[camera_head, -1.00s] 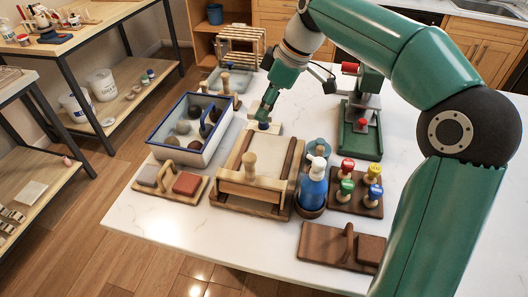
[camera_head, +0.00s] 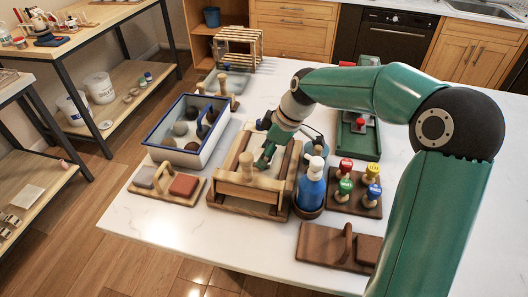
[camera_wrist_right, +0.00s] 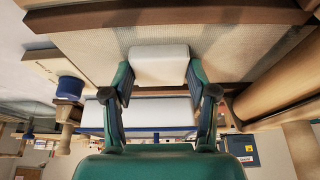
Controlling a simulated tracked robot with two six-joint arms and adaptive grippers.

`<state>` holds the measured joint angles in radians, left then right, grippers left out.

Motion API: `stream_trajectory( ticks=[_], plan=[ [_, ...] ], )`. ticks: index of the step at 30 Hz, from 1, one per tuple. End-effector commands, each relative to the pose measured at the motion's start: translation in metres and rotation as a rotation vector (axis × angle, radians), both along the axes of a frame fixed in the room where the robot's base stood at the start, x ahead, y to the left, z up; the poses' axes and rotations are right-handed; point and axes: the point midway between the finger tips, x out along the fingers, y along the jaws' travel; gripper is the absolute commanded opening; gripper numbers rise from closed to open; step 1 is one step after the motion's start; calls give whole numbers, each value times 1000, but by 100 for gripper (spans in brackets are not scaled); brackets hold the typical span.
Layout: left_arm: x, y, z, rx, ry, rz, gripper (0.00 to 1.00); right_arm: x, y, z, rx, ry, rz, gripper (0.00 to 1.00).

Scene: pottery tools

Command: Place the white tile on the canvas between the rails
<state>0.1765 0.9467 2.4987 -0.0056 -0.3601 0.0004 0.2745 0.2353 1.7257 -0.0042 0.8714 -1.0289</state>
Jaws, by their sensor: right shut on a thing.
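The white tile (camera_wrist_right: 158,65) sits between the two fingers of my right gripper (camera_wrist_right: 160,85) in the wrist view, which is shut on it. In the head view my right gripper (camera_head: 263,160) is low over the pale canvas (camera_head: 282,165) and hides the tile. The canvas also shows in the wrist view (camera_wrist_right: 225,35), close to the tile; whether they touch I cannot tell. Brown rails run along its left side (camera_head: 234,150) and right side (camera_head: 292,170). A wooden crosspiece (camera_head: 245,190) with an upright knob lies across the near end. My left gripper is not in view.
A blue-rimmed tub (camera_head: 175,153) stands left of the rails. A blue spray bottle (camera_head: 311,185) and a board of coloured stamps (camera_head: 355,195) stand right. A blue-knobbed tool (camera_wrist_right: 70,88) is near the gripper.

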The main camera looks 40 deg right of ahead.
Motion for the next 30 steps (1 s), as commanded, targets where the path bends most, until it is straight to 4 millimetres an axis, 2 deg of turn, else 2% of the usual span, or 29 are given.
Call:
stream_trajectory(
  ticks=[7, 8, 12, 24, 30],
  plan=[
    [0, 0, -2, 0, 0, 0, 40, 0, 0, -2, 0, 0, 0, 21],
    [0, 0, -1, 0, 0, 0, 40, 0, 0, -1, 0, 0, 1, 61],
    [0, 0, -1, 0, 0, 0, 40, 0, 0, -1, 0, 0, 1, 83],
    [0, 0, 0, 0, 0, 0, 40, 0, 0, 3, 0, -1, 2, 83],
    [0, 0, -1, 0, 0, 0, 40, -6, -6, 26, -1, -5, 1, 83]
  ],
)
